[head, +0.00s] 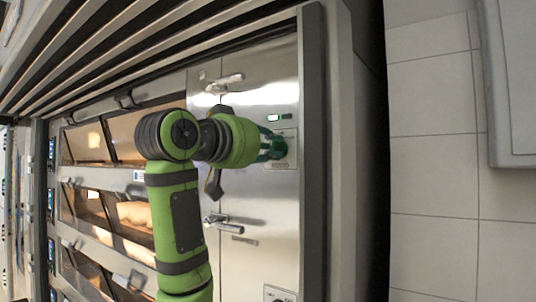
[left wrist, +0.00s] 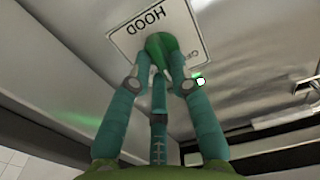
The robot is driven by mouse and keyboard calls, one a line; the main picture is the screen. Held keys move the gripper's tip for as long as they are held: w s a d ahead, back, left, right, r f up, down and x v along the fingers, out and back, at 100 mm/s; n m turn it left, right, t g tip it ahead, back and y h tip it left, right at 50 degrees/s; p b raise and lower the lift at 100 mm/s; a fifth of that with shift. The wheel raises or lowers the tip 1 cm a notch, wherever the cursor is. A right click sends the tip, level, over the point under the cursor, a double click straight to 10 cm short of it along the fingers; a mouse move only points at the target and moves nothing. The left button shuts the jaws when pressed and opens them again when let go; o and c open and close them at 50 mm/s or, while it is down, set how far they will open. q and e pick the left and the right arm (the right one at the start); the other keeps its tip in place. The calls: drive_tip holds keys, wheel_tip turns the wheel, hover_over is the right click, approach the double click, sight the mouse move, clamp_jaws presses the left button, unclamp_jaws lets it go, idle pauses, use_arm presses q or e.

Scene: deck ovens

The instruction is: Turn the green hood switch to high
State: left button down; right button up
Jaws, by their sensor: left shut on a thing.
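The green hood switch (left wrist: 164,46) is a knob on a pale plate marked HOOD (left wrist: 135,34), which appears upside down in the left wrist view. My left gripper (left wrist: 159,80) has its teal fingers closed around the knob's near part. In the head view my left gripper (head: 270,147) reaches from the left to the steel panel, and its fingers and wrist hide most of the switch (head: 281,147). The knob's exact setting cannot be read. My right gripper is not in view.
A small lit indicator (head: 286,117) sits beside the switch on the steel panel (head: 255,185). Door handles (head: 224,224) stick out near my arm. Glass oven doors (head: 95,142) are at left. A dark post (head: 314,150) runs right of the panel, with a tiled wall (head: 430,155) beyond.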

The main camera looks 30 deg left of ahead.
use_arm(q)
drive_tip(key=m, duration=0.3)
drive_tip(key=shift+m+b, duration=0.3)
drive_tip(key=shift+b, duration=0.05)
drive_tip(key=m, duration=0.4)
drive_tip(key=shift+m, duration=0.4)
drive_tip(key=c, duration=1.1)
unclamp_jaws()
drive_tip(key=shift+d+f, duration=0.1)
drive_tip(key=shift+f, duration=0.05)
drive_tip(key=s, duration=0.4)
drive_tip(key=s+a, duration=0.1)
drive_tip(key=s, duration=0.7)
drive_tip(key=shift+a, duration=0.35)
